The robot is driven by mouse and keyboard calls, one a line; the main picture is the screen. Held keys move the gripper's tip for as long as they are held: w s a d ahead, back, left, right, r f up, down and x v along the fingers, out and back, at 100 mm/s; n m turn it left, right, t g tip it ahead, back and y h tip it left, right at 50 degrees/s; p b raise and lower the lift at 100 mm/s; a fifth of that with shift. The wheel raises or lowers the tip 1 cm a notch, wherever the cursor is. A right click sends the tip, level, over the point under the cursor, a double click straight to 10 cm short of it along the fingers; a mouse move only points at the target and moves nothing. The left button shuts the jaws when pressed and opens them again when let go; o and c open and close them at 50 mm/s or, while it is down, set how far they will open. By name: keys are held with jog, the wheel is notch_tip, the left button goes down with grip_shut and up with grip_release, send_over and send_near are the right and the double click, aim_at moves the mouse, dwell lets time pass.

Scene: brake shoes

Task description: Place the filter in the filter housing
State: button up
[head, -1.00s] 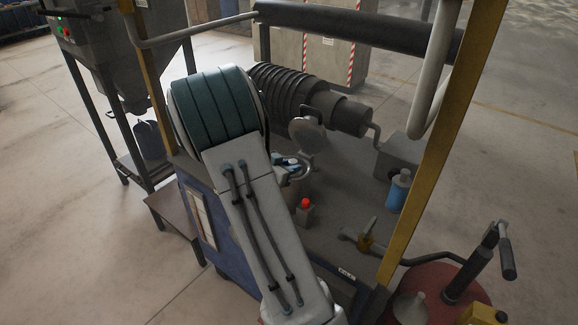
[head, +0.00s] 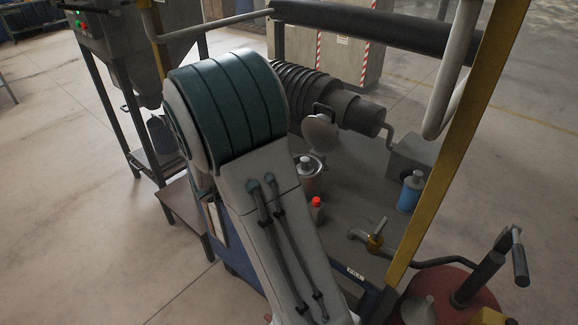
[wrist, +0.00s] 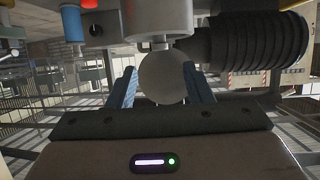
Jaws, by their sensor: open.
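The filter housing (head: 311,182) is an upright round cup on the machine deck in the head view, with a bright rim. Its round lid (head: 320,133) stands open behind it. A small grey-topped part (head: 305,162), which may be the filter, sits in the housing's mouth; its lower part is hidden. In the wrist view the housing (wrist: 158,18) appears upside down at the top, with the disc-shaped lid (wrist: 163,76) below it. My gripper (wrist: 161,86) is open, its blue fingers apart on either side of the lid in the picture, with nothing visibly held. My arm hides it in the head view.
A blue bottle (head: 411,191) stands right on the deck. A red-topped button box (head: 316,208) is just in front of the housing. A ribbed dark cylinder (head: 305,88) lies behind. A yellow post (head: 450,140) and grey bent pipe (head: 446,80) bound the right side.

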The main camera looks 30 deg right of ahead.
jog(key=w+a+r+n+t+y, duration=0.55)
jog(key=a+t+y, duration=0.2)
jog(key=a, duration=0.25)
jog(key=s+a+r+n+y, duration=0.3)
jog(key=s+a+n+y, duration=0.2)
jog(key=a+y, duration=0.15)
jog(key=s+d+f+n+g+h, duration=0.1)
jog(key=s+n+g, duration=0.3)
jog(key=s, duration=1.7)
jog(key=f+g, duration=0.1)
jog(key=g, duration=0.2)
jog(key=shift+s, duration=0.15)
jog(key=shift+f+n+g, duration=0.1)
jog(key=shift+n+g, duration=0.15)
